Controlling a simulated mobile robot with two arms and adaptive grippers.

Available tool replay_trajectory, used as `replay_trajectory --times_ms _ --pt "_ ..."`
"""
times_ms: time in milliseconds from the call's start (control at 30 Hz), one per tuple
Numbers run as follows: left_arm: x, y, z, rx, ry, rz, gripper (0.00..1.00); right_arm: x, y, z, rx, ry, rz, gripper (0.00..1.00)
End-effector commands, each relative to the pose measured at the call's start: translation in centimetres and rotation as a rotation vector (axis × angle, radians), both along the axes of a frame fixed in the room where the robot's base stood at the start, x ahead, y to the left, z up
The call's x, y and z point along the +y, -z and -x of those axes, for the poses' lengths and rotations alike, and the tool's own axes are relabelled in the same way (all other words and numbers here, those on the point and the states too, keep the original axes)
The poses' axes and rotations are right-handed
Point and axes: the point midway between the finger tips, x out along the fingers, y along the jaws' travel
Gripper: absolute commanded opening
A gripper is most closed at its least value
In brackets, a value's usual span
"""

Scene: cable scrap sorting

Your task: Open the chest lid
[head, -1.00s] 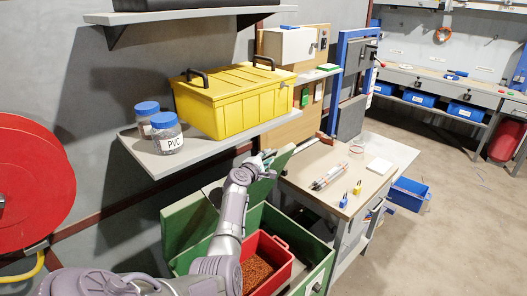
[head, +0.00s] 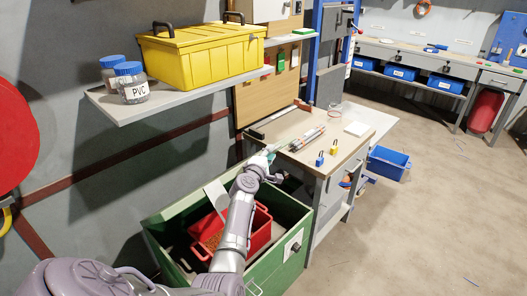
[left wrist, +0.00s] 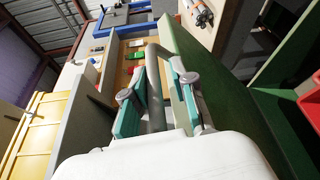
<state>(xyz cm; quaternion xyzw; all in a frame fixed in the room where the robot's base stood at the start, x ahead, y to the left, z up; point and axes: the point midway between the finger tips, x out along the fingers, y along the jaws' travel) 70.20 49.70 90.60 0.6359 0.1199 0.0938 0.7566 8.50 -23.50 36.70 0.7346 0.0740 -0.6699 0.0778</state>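The green chest (head: 272,268) stands at the bottom middle of the head view, its top uncovered and its inside showing. Its raised lid (left wrist: 190,90) shows as a green panel beside the fingers in the left wrist view. A grey bar handle (left wrist: 155,90) sits between the teal finger pads. My left gripper (head: 268,153) is at the chest's far side near the workbench, and in the left wrist view (left wrist: 157,75) it appears shut around this handle. The exact pad contact is hard to see. My right gripper is not in view.
Red bins (head: 260,229) are inside the chest. The workbench (head: 345,140), with cable pieces and small blue and yellow items, stands close behind the gripper. A shelf (head: 180,100) with a yellow toolbox (head: 205,55) and jars overhangs at left. The floor at right is mostly clear.

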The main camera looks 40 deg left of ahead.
Motion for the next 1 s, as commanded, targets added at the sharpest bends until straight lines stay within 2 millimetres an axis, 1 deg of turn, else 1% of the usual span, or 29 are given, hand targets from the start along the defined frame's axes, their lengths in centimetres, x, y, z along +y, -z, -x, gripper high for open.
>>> replay_trajectory --times_ms 33,100,400,433,500,567,633,667,767,800,867,900,967,1000 --pt "-0.3 0.6 0.0 0.001 0.000 -0.005 0.25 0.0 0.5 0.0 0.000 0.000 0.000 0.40" --pt "-0.5 0.7 0.1 -0.001 0.000 -0.012 0.25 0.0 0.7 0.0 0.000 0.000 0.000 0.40" --pt "-0.6 0.6 0.1 -0.002 0.000 -0.017 0.25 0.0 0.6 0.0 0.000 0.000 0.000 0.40" --pt "-0.6 0.6 0.1 -0.002 0.000 -0.017 0.21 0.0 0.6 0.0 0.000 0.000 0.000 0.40" --pt "-0.8 0.8 0.1 0.007 0.004 -0.022 0.10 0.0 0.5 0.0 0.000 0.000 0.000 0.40" --pt "-1.4 1.8 0.2 0.040 0.017 -0.042 0.00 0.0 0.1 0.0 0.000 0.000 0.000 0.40" --pt "-2.7 4.0 0.7 0.114 0.046 -0.093 0.00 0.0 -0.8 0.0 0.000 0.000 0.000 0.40" --pt "-3.5 5.4 1.1 0.161 0.065 -0.125 0.00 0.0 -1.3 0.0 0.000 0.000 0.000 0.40" --pt "-7.1 11.8 3.9 0.363 0.166 -0.279 0.00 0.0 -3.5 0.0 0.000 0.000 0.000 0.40" --pt "-8.8 15.0 5.9 0.459 0.227 -0.356 0.00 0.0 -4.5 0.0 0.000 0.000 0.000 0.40" --pt "-11.5 19.8 9.7 0.605 0.334 -0.483 0.02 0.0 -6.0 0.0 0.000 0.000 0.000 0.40" --pt "-13.2 22.8 12.8 0.696 0.414 -0.568 0.00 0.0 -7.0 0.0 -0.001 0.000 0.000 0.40" --pt "-15.6 26.9 17.9 0.818 0.542 -0.689 0.00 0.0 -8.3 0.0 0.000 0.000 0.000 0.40" --pt "-17.1 29.2 21.5 0.889 0.631 -0.771 0.00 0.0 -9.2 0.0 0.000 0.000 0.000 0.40"
